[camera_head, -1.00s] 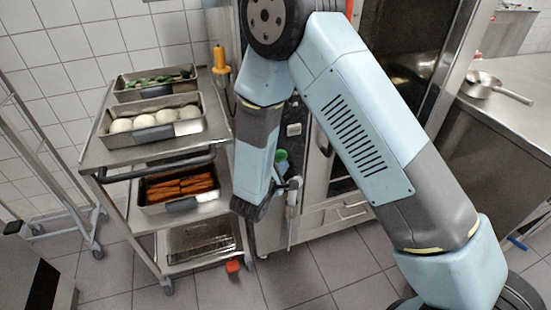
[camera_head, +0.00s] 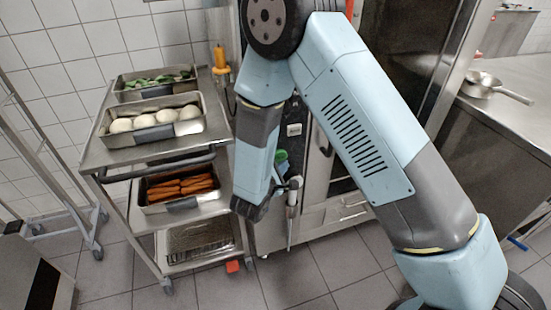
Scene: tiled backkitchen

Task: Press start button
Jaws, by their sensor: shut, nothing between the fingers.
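A tall steel appliance (camera_head: 335,190) stands behind my arm, with a narrow front strip beside its door. A small pale control or label (camera_head: 294,130) shows on that strip. A green part (camera_head: 281,157) shows just right of my forearm, partly hidden by it; I cannot tell whether it is the start button.
A steel trolley (camera_head: 150,190) with trays of dough balls, greens and carrots stands close left of my forearm. A wheeled rack (camera_head: 50,175) is at far left. A counter (camera_head: 510,115) with a pan (camera_head: 483,85) is at right. Tiled floor (camera_head: 330,270) lies open in front.

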